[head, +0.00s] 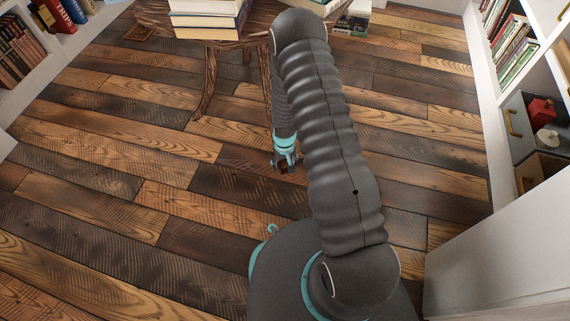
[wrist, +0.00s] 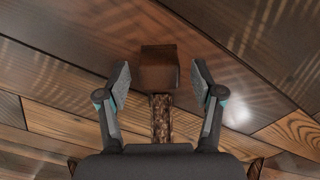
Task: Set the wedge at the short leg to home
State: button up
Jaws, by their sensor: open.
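A dark brown block (wrist: 159,72), which looks like the wedge, lies between my open fingertips in the wrist view, with a gap on each side. A rough, carved brown strip (wrist: 161,118) runs from it toward my palm; I cannot tell whether it is a table leg or part of the wedge. My gripper (head: 286,166) is low over the floor in the head view, in front of the carved wooden table (head: 151,15). One curved table leg (head: 207,90) shows to its left. My arm hides much of the table's right side, and I cannot tell which leg is short.
Stacked books (head: 207,20) stand on the table, with another pile (head: 355,15) at its right. Bookshelves line the left and right sides, and a drawer (head: 520,125) stands open at right. The plank floor (head: 110,175) is clear at left and front.

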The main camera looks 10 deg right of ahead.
notch_tip(320, 180, up, 11)
jog(key=shift+r, duration=0.2)
dwell(0.3)
dwell(0.4)
jog(key=s+g, duration=0.2)
jog(key=s, duration=0.3)
jog(key=s+r+t+p, duration=0.2)
jog(key=s+r, duration=0.4)
jog(key=r, duration=1.1)
jog(key=s+r+t+p, duration=0.3)
jog(key=s+r, duration=0.4)
jog(key=r, duration=1)
jog(key=s+r+t+p, duration=0.2)
jog(key=s+r+p, duration=0.2)
jog(key=r, duration=1.3)
jog(key=s, duration=0.2)
jog(key=shift+s+d+r+m+t, duration=0.25)
jog(key=shift+s+m+t, duration=0.05)
jog(key=shift+s, duration=0.05)
